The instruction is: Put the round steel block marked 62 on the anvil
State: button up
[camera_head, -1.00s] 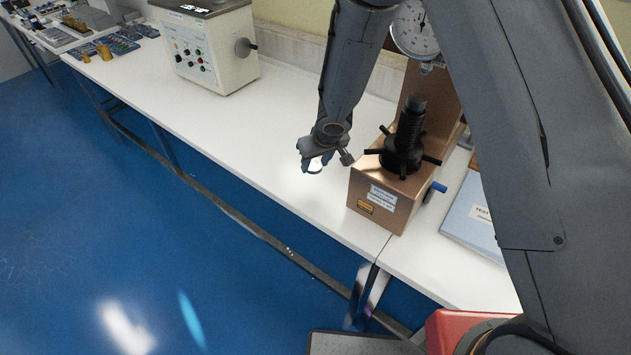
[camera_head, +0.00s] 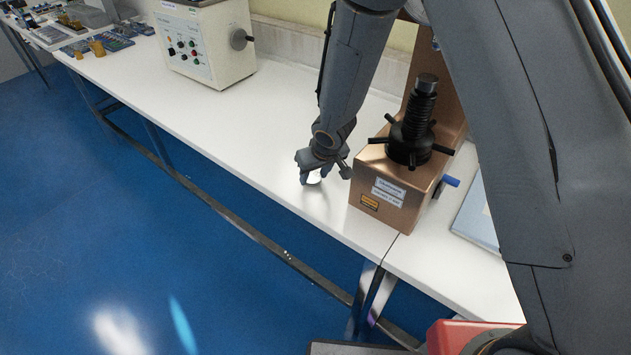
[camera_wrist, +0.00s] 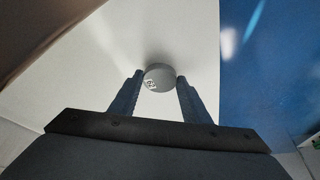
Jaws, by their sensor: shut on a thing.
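The round steel block (camera_wrist: 158,76) is a small grey disc with a mark on its face that is too small to read surely. My gripper (camera_wrist: 160,88) is shut on it, one finger on each side, in the wrist view. In the head view the gripper (camera_head: 312,176) points down low at the bench, and the block (camera_head: 314,178) shows pale between the fingers. The copper-coloured hardness tester (camera_head: 383,195) stands just right of the gripper. Its black screw with the anvil (camera_head: 427,83) on top rises above the spoked handwheel (camera_head: 408,143). The anvil's top looks bare.
The white bench (camera_head: 240,140) is clear left of the gripper. A cream tester (camera_head: 208,45) with knobs stands farther back left. A pale blue folder (camera_head: 478,217) lies right of the copper tester. Small items (camera_head: 97,47) lie at the far left end.

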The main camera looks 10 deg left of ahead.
jog(key=shift+f+b, duration=0.3)
jog(key=shift+f, duration=0.2)
jog(key=shift+f, duration=0.1)
jog(key=o, duration=1.3)
jog(key=p+v, duration=0.7)
jog(key=v, duration=0.5)
jog(key=shift+d, duration=0.15)
